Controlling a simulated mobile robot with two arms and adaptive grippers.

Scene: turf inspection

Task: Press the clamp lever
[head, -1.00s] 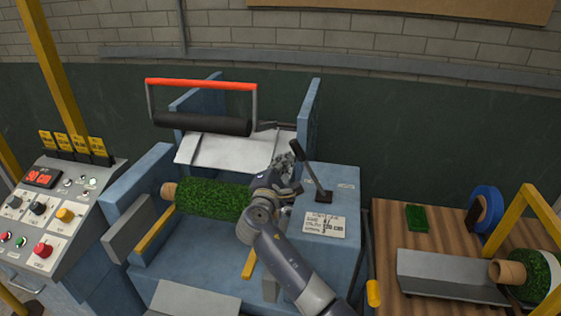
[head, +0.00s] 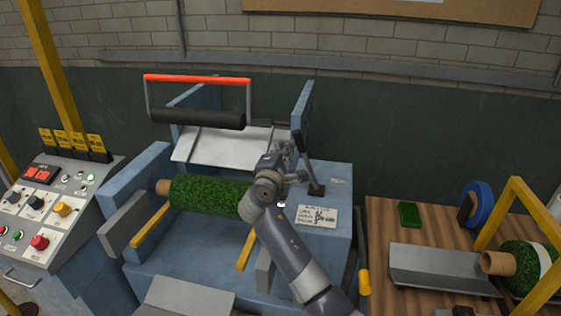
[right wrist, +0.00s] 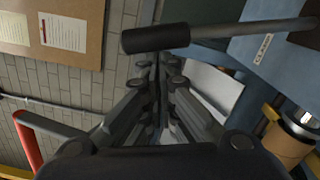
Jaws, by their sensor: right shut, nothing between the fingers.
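The clamp lever (head: 308,165) is a thin grey rod with a black grip, rising from a dark base on the right block of the blue machine. It leans a little left in the head view. My right gripper (head: 287,146) is shut and empty, just left of the lever's upper part. In the right wrist view the black grip (right wrist: 155,38) lies across and just beyond my closed fingertips (right wrist: 160,60). I cannot tell whether they touch it. My left gripper is not in view.
A green turf roll (head: 205,195) lies in the machine's cradle. A black roller (head: 198,118) under a red-orange bar stands behind. A control panel (head: 45,210) is at left. A wooden table (head: 378,235) at right holds a grey tray and another roll.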

